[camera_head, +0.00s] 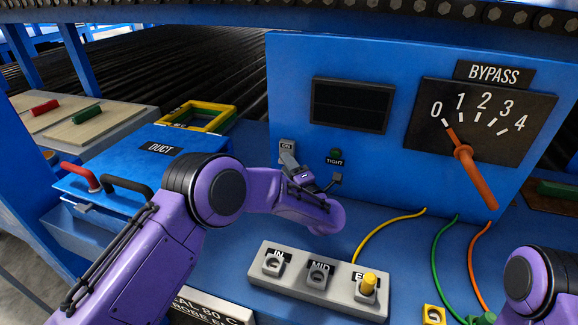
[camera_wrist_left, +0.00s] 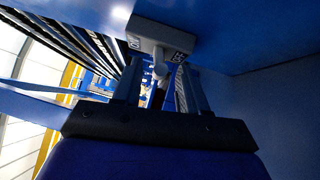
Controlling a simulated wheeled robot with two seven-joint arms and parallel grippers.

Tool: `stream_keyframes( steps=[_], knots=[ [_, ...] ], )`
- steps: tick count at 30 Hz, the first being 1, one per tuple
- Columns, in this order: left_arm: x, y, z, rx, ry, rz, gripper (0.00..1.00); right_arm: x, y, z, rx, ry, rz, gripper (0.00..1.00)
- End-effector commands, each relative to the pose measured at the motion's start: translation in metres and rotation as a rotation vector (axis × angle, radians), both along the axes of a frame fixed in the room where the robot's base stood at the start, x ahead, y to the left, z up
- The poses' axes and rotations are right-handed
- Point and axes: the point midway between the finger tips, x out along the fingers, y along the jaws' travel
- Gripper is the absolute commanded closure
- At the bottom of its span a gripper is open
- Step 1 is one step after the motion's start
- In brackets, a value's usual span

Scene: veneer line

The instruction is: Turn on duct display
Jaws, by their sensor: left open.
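The display (camera_head: 350,105) on the upright blue panel is dark and blank. Below its left corner is a small grey switch plate (camera_head: 287,146) with a label that seems to read ON. My left gripper (camera_head: 293,165) is at this switch, partly covering it in the head view. In the left wrist view the switch plate (camera_wrist_left: 160,36) is just ahead, and its lever (camera_wrist_left: 160,72) stands between the two fingers of the open left gripper (camera_wrist_left: 161,85). I cannot tell whether a finger touches the lever. My right gripper is out of view; only part of that arm shows.
A TIGHT lamp (camera_head: 336,153) is right of the switch. The BYPASS dial (camera_head: 481,120) has an orange lever (camera_head: 478,180) pointing near 0. A socket block (camera_head: 318,281) and loose cables lie on the blue bench. A DUCT box (camera_head: 120,165) stands left.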

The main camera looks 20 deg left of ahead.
Motion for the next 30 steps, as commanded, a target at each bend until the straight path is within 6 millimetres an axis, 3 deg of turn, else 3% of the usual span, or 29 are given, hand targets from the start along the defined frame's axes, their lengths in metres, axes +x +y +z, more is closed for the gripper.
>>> stream_keyframes(
  steps=[2,3,6,17,30],
  knots=[
    [0.000,0.000,0.000,0.000,0.000,0.000,0.61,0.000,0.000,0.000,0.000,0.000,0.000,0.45],
    [0.000,0.000,0.000,0.000,0.000,0.001,0.74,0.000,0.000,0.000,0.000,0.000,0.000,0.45],
    [0.000,0.000,0.000,0.000,0.000,0.001,1.00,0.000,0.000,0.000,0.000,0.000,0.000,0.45],
    [-0.001,0.000,0.004,0.000,0.037,0.002,1.00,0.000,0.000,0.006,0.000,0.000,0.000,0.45],
    [-0.002,0.000,0.021,0.009,0.341,-0.001,1.00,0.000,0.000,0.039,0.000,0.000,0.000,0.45]
  ],
)
